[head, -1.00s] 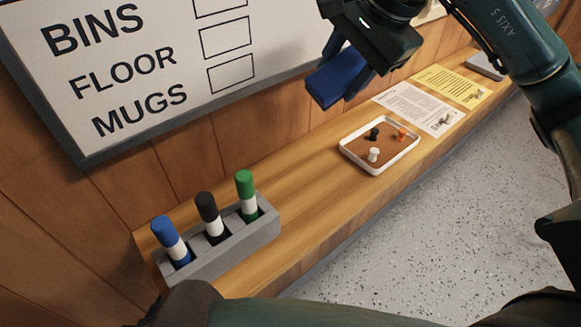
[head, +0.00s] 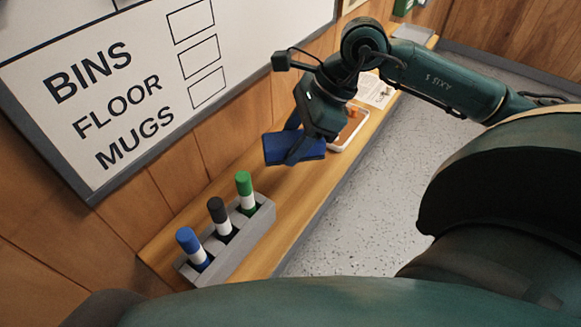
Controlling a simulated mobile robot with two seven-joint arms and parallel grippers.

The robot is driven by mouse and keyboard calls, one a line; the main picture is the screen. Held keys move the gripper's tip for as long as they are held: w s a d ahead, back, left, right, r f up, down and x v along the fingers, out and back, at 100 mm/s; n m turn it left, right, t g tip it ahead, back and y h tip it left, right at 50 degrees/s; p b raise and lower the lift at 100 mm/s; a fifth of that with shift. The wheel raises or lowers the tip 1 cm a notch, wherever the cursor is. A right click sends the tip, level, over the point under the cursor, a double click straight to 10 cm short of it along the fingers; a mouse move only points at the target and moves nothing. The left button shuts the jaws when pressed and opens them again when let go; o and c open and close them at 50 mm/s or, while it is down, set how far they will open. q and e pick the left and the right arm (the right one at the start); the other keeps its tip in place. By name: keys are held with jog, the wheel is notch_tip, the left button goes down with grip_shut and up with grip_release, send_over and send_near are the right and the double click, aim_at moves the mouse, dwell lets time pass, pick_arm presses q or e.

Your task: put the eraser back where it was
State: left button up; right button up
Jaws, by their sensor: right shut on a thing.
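The blue eraser (head: 277,149) is held in my right gripper (head: 299,150), whose dark fingers are shut on it. The eraser hangs over the wooden ledge (head: 232,176), apart from the whiteboard (head: 150,70) and to the right of and beyond the marker holder (head: 232,245). It looks a little above the ledge; the exact gap cannot be told. My left gripper is not in view.
The grey holder carries a blue marker (head: 192,247), a black marker (head: 219,217) and a green marker (head: 244,188). A white-rimmed tray (head: 346,141) is partly hidden behind my right gripper. Papers (head: 376,92) lie farther along. Ledge between holder and eraser is clear.

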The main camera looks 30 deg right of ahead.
aim_at(283, 178)
notch_tip(283, 178, down, 6)
jog(key=shift+f, duration=0.45)
jog(key=o, duration=0.9)
jog(key=shift+r+p, duration=0.25)
jog(key=shift+p, duration=0.1)
jog(key=shift+b+v, duration=1.25)
jog(key=shift+v, duration=4.65)
